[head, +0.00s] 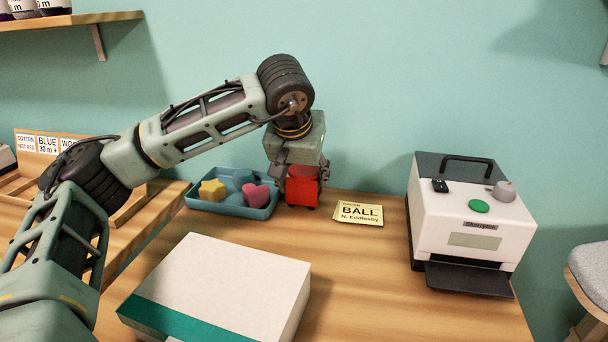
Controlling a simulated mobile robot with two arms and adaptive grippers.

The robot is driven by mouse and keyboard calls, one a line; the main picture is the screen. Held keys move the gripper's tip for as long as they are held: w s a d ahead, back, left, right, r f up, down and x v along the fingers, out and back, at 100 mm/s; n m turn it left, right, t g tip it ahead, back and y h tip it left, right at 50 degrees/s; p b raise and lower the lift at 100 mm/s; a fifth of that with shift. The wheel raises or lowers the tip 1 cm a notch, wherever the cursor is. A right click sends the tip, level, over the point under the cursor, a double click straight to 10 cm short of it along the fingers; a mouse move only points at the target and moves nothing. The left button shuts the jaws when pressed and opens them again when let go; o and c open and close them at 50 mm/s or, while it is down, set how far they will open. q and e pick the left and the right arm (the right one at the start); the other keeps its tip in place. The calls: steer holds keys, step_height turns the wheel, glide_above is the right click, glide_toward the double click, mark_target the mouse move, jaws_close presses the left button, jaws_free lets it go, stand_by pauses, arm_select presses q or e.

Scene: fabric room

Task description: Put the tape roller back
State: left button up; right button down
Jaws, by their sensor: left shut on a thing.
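My left gripper (298,170) points down at the back of the wooden table. It is shut on a small red block-like thing (303,188), which I take to be the tape roller. It has dark parts at its lower edge. It is upright, just right of the blue tray (203,206) and left of a yellow card (359,212) reading "BALL". The fingers hide part of its sides and top. I cannot tell whether it touches the table. My right gripper is not in view.
The tray holds yellow, blue and pink shapes. A white box with a green edge (226,277) lies at the front. A white machine with a handle (471,215) stands on the right. Bare table (365,275) lies between them. A wooden rack with labels (48,146) is at the left.

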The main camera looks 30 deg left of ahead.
arm_select(q)
steer(key=shift+f, duration=0.1)
steer(key=o, duration=1.3)
steer(key=shift+s+r, duration=0.1)
steer(key=shift+r, duration=0.3)
steer(key=shift+p+v, duration=1.1)
steer(key=shift+v, duration=4.65)
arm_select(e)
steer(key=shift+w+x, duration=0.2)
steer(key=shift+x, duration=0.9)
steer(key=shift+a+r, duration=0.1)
